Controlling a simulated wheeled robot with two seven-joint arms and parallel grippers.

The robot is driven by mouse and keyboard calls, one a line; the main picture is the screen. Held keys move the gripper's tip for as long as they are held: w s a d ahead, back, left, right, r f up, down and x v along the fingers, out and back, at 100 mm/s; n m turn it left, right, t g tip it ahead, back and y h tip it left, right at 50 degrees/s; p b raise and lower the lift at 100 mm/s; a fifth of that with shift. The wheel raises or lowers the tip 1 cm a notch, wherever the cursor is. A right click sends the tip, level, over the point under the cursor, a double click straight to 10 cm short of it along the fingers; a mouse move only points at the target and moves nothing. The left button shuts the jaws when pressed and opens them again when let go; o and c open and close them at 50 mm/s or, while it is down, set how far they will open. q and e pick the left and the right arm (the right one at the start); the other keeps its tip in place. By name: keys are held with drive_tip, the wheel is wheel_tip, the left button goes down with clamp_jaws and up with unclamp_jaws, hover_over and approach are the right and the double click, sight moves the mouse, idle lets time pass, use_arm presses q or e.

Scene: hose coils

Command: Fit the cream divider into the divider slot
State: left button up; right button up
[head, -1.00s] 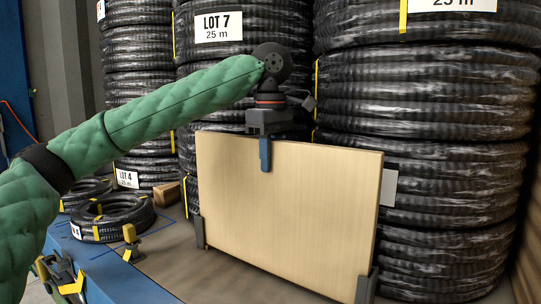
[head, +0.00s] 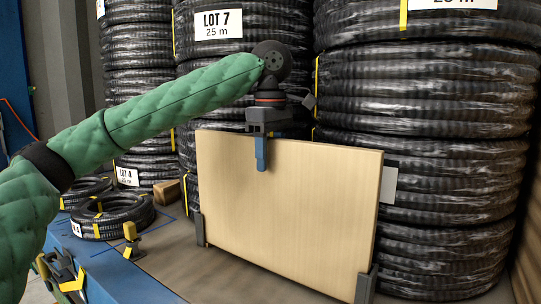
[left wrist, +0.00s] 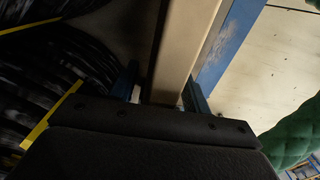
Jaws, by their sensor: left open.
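The cream divider (head: 285,205) stands upright in the head view. Its lower corners sit at two dark grey slot posts, the left post (head: 200,229) and the right post (head: 366,285). My left gripper (head: 262,150) is at the divider's top edge, with one blue finger in front of the panel face. In the left wrist view the divider's edge (left wrist: 182,50) runs between the two blue fingers, with gaps showing beside it, so the gripper is open around it. The far finger is mostly hidden in the head view. My right gripper is not in view.
Tall stacks of black hose coils stand right behind the divider, one labelled LOT 7 (head: 219,25). Smaller coils (head: 112,215) lie at the left on the deck. A yellow latch (head: 131,240) stands near the blue front edge (head: 120,275).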

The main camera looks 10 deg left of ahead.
sight(271, 138)
use_arm(q)
drive_tip(key=shift+r+b, duration=0.4)
drive_tip(key=shift+r, duration=0.1)
wheel_tip(271, 138, up, 6)
drive_tip(key=shift+f+b, duration=0.25)
drive_tip(key=shift+b, duration=0.65)
drive_tip(key=shift+r, duration=0.7)
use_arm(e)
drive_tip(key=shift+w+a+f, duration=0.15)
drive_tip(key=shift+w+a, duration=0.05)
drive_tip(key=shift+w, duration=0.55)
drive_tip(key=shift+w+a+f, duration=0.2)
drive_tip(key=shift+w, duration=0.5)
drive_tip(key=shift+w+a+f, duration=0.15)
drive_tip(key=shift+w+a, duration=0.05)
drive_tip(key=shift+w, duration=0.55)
